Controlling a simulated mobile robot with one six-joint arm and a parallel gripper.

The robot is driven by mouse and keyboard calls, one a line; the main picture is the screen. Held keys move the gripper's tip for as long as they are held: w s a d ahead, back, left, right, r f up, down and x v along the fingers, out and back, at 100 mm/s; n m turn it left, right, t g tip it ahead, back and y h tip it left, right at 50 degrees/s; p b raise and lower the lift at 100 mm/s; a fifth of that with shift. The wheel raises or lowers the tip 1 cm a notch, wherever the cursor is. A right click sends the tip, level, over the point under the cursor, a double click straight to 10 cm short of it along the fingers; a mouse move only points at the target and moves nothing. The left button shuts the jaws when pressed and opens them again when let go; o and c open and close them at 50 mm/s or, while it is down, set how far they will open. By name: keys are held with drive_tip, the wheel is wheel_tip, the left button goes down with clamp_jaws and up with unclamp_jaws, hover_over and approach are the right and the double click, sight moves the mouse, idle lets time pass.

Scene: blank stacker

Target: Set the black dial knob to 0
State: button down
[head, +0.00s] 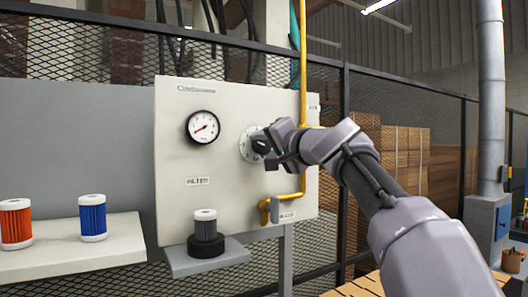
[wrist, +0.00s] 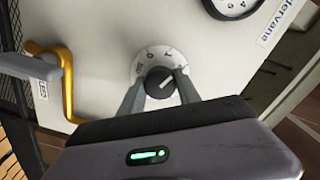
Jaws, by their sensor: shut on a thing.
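The black dial knob (wrist: 158,80) sits on a round white dial plate (wrist: 150,60) with dark markings, on a pale panel. In the wrist view my gripper (wrist: 160,92) has one finger on each side of the knob and is shut on it. A white pointer line on the knob slants to the upper right there. A mark like a 0 shows near the top of the plate, left of the line's direction; other marks are too small to read surely. In the head view my gripper (head: 268,146) covers much of the knob, and the dial plate (head: 245,146) shows at its left.
The panel (head: 170,130) also carries a pressure gauge (head: 202,127) left of the dial and a yellow pipe (head: 300,180) with a valve at its right. A filter (head: 206,224) stands on a small shelf below. Orange (head: 15,224) and blue (head: 92,218) cartridges stand at the left.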

drive_tip(key=n+b, duration=0.1)
drive_tip(key=n, duration=0.2)
drive_tip(key=shift+f+n, duration=0.1)
drive_tip(key=shift+n, duration=0.2)
drive_tip(key=n, duration=0.3)
drive_tip(key=shift+n+b, duration=0.3)
drive_tip(key=shift+b, duration=0.1)
drive_tip(key=n, duration=0.5)
drive_tip(key=shift+n+b, duration=0.35)
drive_tip(key=shift+n, duration=0.35)
drive_tip(key=c, duration=0.9)
unclamp_jaws()
drive_tip(key=shift+o, duration=0.2)
